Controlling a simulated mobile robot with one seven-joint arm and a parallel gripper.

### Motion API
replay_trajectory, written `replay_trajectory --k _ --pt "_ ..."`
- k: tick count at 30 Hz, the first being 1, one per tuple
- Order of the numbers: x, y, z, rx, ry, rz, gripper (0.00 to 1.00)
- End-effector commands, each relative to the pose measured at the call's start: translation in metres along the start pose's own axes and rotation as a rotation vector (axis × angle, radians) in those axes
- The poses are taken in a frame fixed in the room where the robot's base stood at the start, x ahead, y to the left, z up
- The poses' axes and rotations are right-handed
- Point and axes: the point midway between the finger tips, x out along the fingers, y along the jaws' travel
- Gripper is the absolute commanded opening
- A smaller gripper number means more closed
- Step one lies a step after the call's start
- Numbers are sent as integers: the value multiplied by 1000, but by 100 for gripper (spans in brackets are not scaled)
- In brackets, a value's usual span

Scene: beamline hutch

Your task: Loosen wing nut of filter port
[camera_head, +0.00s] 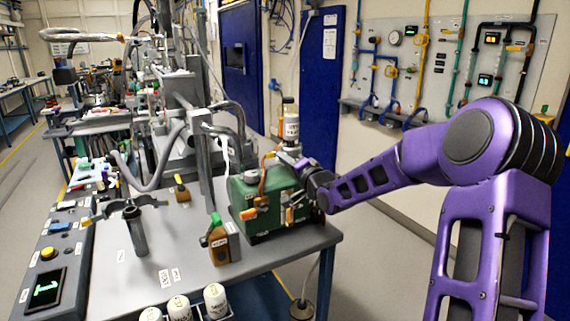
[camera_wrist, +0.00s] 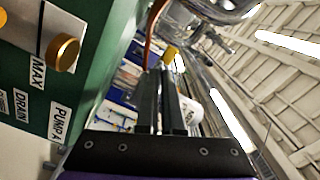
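A green pump housing (camera_head: 262,205) stands on the grey bench, with orange and brass fittings on its front and top. It also fills the left of the wrist view (camera_wrist: 92,75), with a brass knob (camera_wrist: 66,52) and labels MAX, DRAIN and PUMP A. My gripper (camera_head: 300,168) is at the pump's upper right. In the wrist view its two dark fingers (camera_wrist: 160,78) lie close together, a narrow gap between them. A small yellow fitting (camera_wrist: 170,53) shows just beyond the tips; I cannot tell whether they touch it. I cannot pick out the filter port's wing nut for certain.
White capped jars (camera_head: 215,300) are at the bottom. A grey post (camera_head: 203,160) and hoses rise behind the pump. Floor right of the bench (camera_head: 375,265) is open.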

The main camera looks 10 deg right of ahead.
Motion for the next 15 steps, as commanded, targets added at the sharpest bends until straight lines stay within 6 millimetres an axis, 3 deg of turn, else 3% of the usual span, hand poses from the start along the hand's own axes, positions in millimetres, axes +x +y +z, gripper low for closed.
replay_trajectory --k 15 --pt "0 0 2 -494 -1 -2 0"
